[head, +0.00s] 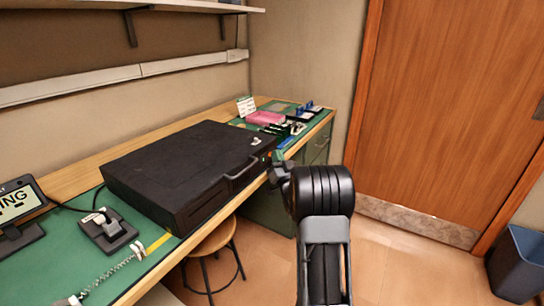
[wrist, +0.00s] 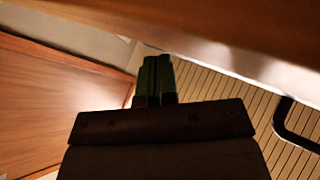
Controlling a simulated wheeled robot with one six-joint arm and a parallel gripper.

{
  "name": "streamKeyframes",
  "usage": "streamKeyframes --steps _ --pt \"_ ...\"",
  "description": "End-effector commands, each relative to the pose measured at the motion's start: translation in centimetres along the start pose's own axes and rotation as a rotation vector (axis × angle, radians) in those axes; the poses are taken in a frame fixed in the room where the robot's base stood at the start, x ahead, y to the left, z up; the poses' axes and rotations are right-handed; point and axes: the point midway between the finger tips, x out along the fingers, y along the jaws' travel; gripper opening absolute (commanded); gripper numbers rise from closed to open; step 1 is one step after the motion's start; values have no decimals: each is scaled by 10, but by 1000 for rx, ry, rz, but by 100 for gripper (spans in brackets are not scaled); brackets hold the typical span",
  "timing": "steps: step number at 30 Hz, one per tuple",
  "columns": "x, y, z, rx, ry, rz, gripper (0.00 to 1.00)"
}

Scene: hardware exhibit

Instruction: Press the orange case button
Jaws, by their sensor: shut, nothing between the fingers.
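A large black case (head: 165,160) lies closed on the green-topped bench, its handle (head: 243,173) facing the front edge. My gripper (head: 278,157) is by the case's front right corner in the head view, partly hidden by my own wrist. In the wrist view its two green fingers (wrist: 154,75) are together with nothing between them. I cannot make out the orange button clearly in either view. Whether the fingertips touch the case cannot be told.
The bench (head: 65,250) holds a small device (head: 108,230) with a coiled cord and a display (head: 17,202) at left. A pink block (head: 265,118) and small parts lie behind the case. A stool (head: 212,240) stands below. A blue bin (head: 517,262) is at right.

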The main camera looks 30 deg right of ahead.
Motion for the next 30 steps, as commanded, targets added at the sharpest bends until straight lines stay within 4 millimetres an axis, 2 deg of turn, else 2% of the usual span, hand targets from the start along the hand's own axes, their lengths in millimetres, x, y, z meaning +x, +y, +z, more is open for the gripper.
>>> streamKeyframes --steps 30 --pt "-12 9 -9 0 0 0 0"
